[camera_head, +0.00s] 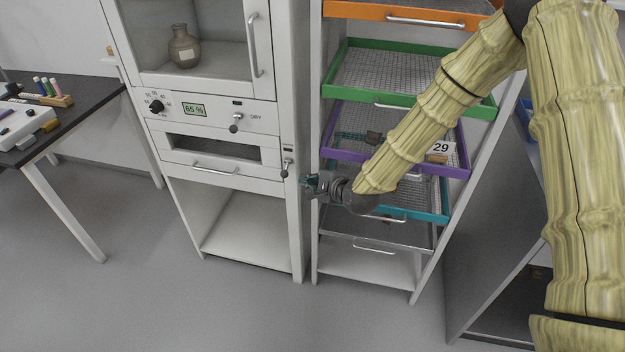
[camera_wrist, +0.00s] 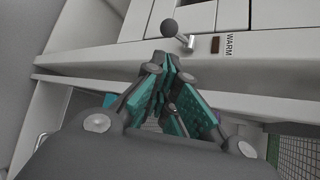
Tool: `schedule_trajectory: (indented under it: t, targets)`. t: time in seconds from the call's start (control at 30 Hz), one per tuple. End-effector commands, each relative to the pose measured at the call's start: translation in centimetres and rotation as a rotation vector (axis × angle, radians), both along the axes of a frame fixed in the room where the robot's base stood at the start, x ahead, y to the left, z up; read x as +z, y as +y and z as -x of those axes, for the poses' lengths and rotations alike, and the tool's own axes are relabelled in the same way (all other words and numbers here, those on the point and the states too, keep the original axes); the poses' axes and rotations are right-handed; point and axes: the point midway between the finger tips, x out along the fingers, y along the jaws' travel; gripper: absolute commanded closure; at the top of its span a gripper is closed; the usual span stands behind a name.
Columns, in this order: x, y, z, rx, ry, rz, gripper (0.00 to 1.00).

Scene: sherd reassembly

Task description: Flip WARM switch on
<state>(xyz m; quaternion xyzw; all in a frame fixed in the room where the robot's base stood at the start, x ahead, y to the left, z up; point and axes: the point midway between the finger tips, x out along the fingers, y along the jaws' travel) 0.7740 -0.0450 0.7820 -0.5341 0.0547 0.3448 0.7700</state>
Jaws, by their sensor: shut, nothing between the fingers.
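The WARM switch (camera_wrist: 177,34) is a small metal toggle with a dark ball knob on a white cabinet panel. In the wrist view its knob points away from the WARM label (camera_wrist: 229,43), and a dark, unlit-looking indicator (camera_wrist: 215,44) sits between them. In the head view the switch (camera_head: 287,167) is on the cabinet's right front post, with its knob hanging down. My gripper (camera_head: 305,185) is just right of and below it, apart from it as far as I can tell. In the wrist view my gripper's teal fingers (camera_wrist: 168,72) are closed together, empty, short of the knob.
The cabinet (camera_head: 210,180) has a DRY switch (camera_head: 236,122), a dial (camera_head: 156,106) and a 65 % display (camera_head: 194,110). A drawer handle (camera_head: 215,170) juts out left of my gripper. A rack of coloured trays (camera_head: 345,158) stands close on the right. The floor in front is clear.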

Motion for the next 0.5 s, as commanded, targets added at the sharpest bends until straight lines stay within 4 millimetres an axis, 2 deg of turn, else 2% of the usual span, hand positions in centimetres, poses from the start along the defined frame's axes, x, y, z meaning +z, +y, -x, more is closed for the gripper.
schedule_trajectory:
  t: [0.23, 0.5]
  targets:
    - [-1.6, 1.8, -2.8, 0.002, -0.001, 0.003, 1.00]
    - [-2.9, 3.1, -4.9, 0.000, 0.000, 0.001, 1.00]
